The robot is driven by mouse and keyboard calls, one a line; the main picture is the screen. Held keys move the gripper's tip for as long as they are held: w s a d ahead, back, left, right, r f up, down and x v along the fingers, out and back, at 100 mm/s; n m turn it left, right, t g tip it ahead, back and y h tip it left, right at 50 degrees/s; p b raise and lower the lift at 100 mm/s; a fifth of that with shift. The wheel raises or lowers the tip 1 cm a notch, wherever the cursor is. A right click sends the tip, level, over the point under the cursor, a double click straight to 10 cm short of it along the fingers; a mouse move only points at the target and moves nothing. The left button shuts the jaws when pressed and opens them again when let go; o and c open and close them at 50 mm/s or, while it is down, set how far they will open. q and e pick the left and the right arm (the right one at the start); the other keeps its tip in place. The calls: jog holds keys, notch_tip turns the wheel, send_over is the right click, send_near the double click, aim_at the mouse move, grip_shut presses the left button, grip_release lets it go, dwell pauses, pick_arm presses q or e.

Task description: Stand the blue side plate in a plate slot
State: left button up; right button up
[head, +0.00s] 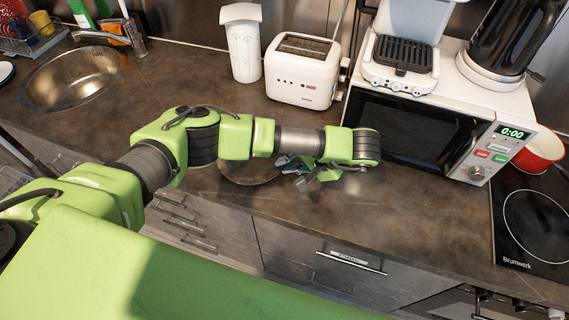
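My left arm reaches in from the left, and its gripper (300,175) hangs low over the front part of the worktop. Its grey fingers show only in part under the wrist, and I cannot tell whether they are open or hold something. A dark round dish-like thing (250,174) lies on the worktop just left of the fingers, mostly hidden by my arm; its colour does not read as clearly blue. I cannot make out the blue side plate for certain. Part of a wire rack (14,180) shows at the lower left edge; no plate slot is clear. My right gripper is not in view.
A white toaster (302,72), a white canister (242,45) and a microwave (420,130) line the back. The sink (75,75) is at left, with a dish rack (22,42) behind. A red pot (541,150) stands on the hob (535,215). The worktop right of my gripper is clear.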

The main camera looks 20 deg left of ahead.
pick_arm(q)
jog(key=shift+w+a+f, duration=0.1)
jog(key=shift+a+f, duration=0.35)
jog(key=shift+f, duration=0.05)
jog(key=shift+c, duration=0.4)
grip_shut()
